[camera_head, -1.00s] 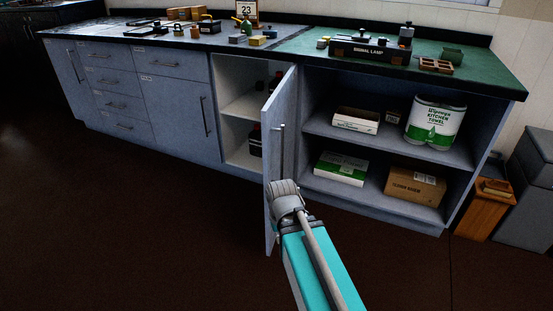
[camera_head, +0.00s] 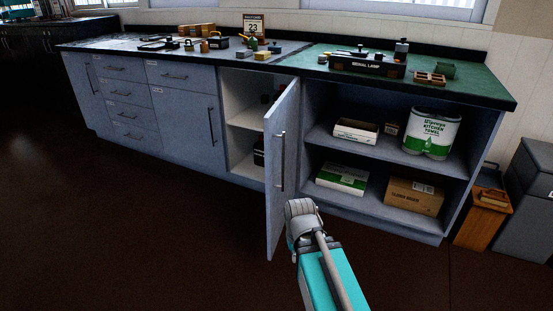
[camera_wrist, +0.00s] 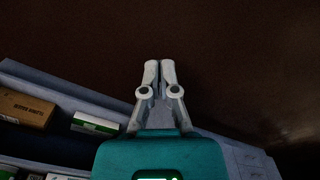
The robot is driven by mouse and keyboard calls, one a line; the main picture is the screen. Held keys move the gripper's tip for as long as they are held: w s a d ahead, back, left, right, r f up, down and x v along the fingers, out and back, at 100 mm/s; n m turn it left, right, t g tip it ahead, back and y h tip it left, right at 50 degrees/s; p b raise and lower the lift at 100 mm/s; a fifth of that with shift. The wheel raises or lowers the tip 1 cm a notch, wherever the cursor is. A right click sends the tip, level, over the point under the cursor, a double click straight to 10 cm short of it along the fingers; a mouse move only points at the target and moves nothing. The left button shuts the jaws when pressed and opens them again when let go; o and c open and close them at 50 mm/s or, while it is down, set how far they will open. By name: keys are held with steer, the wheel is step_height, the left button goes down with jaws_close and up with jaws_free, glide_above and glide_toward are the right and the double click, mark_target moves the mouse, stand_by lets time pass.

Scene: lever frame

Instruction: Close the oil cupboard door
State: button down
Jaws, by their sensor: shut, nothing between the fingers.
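The oil cupboard door (camera_head: 277,210) stands wide open, swung out towards me from the right side of its opening. Its outer face, with a long vertical handle (camera_head: 281,160), faces right. The cupboard's pale interior (camera_head: 242,140) shows left of the door, with dark items on its shelves. My gripper (camera_head: 299,208) is low in front, just right of the door's lower part; whether it touches the door I cannot tell. In the wrist view its fingers (camera_wrist: 159,68) are together and empty, over dark floor. I cannot make out the door in that view.
Right of the door are open shelves with a box (camera_head: 414,196), a white-green pack (camera_head: 342,178) and kitchen towel (camera_head: 432,134). The floor at left is clear.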

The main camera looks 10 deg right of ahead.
steer(key=m+t+y+b, duration=0.1)
steer(key=m+t+y, duration=0.55)
steer(key=y, duration=0.95)
glide_toward(270, 156)
steer(key=s+d+n+t, duration=0.1)
steer(key=s+d, duration=0.2)
steer(key=d, duration=0.2)
steer(key=shift+s+d+f+t, duration=0.2)
steer(key=shift+s+t, duration=0.05)
steer(key=shift+t, duration=0.1)
steer(key=shift+a, duration=0.1)
steer(key=x, duration=1.3)
steer(key=shift+a, duration=0.15)
steer(key=shift+w+a, duration=0.15)
steer(key=shift+a, duration=0.2)
